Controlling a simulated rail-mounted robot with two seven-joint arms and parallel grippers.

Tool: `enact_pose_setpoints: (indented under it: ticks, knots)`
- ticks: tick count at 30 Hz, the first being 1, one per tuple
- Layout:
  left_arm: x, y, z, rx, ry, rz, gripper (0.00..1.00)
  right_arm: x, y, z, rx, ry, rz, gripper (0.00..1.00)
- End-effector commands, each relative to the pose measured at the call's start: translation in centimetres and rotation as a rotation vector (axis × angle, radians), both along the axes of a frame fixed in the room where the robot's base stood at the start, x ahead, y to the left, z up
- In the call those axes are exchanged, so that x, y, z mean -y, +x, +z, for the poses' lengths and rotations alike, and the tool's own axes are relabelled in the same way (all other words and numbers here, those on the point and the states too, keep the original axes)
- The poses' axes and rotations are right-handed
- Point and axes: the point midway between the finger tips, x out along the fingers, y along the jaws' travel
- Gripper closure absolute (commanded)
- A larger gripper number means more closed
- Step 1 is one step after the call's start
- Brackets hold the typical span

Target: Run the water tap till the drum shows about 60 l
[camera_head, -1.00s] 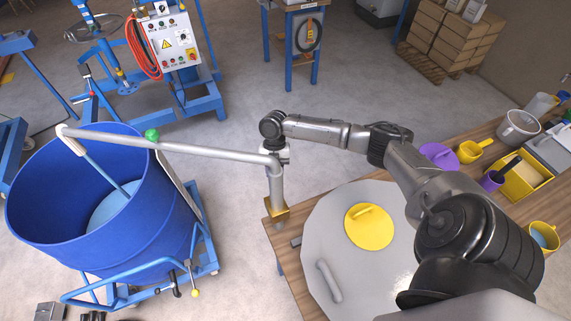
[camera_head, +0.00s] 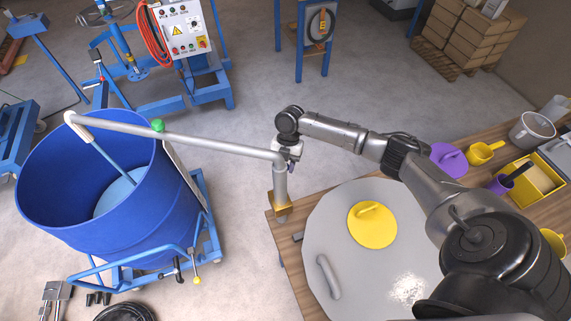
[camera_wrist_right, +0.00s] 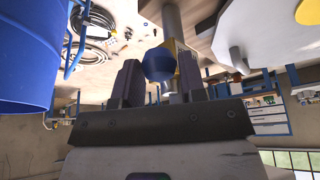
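The blue drum (camera_head: 85,225) stands open at the left in the head view. The tap's grey pipe (camera_head: 215,144) reaches over it from a post on the table. A straight light-blue stream (camera_head: 110,160) runs from the pale spout (camera_head: 78,128) to light-blue water (camera_head: 118,190) low in the drum. A narrow pale strip (camera_head: 183,173) on the drum's side is edge-on and unreadable. My right gripper (camera_head: 290,152) is at the top of the tap post. In the right wrist view its spread fingers (camera_wrist_right: 160,82) flank a blue knob (camera_wrist_right: 158,64); contact is unclear. My left gripper is out of view.
A green ball (camera_head: 158,125) sits at the drum's rim, next to the pipe. The table holds a grey round lid (camera_head: 335,215) with a yellow disc (camera_head: 372,226), plus several vessels at the right. A blue machine frame with a control box (camera_head: 182,30) stands behind.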

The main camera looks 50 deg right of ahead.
Motion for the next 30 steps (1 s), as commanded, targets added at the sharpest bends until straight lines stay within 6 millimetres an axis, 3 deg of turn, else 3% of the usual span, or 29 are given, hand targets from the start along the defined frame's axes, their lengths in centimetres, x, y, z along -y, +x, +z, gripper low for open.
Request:
enact_pose_setpoints:
  ticks: [6,17,30]
  knots:
    - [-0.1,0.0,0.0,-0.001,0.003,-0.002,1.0,0.0,0.0,0.0,0.0,0.0,0.0,0.41]
    - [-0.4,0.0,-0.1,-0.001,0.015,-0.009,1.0,0.3,0.1,0.7,0.001,-0.001,0.0,0.41]
    - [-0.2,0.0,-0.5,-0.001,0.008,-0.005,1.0,3.1,1.4,8.2,0.004,-0.001,0.0,0.41]
